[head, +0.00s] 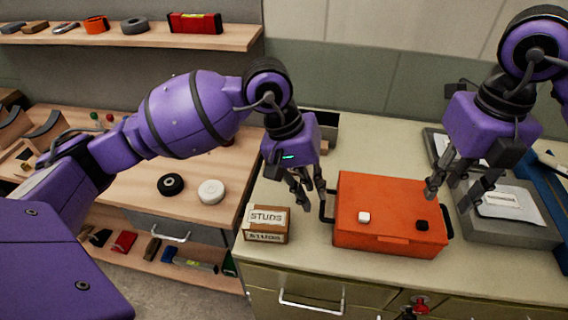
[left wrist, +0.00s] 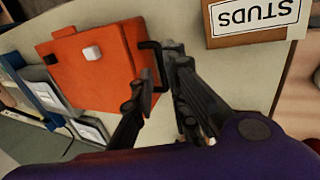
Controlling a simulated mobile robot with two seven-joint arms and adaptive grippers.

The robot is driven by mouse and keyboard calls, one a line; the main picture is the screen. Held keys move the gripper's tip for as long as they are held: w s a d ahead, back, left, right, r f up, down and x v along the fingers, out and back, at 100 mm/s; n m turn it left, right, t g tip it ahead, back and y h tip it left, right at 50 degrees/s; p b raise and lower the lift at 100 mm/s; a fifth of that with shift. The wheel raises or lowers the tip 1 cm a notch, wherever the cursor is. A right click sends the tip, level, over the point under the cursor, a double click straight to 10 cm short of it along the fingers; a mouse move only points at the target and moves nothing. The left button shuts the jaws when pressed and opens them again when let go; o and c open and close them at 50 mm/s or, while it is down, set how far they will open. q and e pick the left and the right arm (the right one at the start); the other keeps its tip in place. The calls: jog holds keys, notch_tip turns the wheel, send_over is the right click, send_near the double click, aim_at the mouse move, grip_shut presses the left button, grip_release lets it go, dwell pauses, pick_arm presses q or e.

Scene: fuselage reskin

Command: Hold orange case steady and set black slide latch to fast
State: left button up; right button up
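The orange case (head: 385,200) lies flat on the counter, with dark handles on its left and right sides. A small black block (head: 422,225), seemingly the slide latch, sits on its top near the front right; a white block (head: 364,217) sits to its left. The left wrist view also shows the case (left wrist: 95,80), black block (left wrist: 52,57) and white block (left wrist: 92,53). My left gripper (head: 311,198) is open beside the left handle (left wrist: 157,62), its fingers on either side of it; contact is unclear. My right gripper (head: 450,192) is open above the case's right edge.
A STUDS box (head: 266,224) stands left of the case, close to my left gripper. A grey case (head: 510,225) with papers lies to the right. A black roll (head: 171,185) and white roll (head: 211,192) lie on the wooden bench.

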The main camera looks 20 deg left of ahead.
aim_at(322, 207)
pick_arm(q)
jog(key=x, duration=0.7)
jog(key=shift+w+f, duration=0.15)
jog(key=shift+f, duration=0.1)
grip_shut()
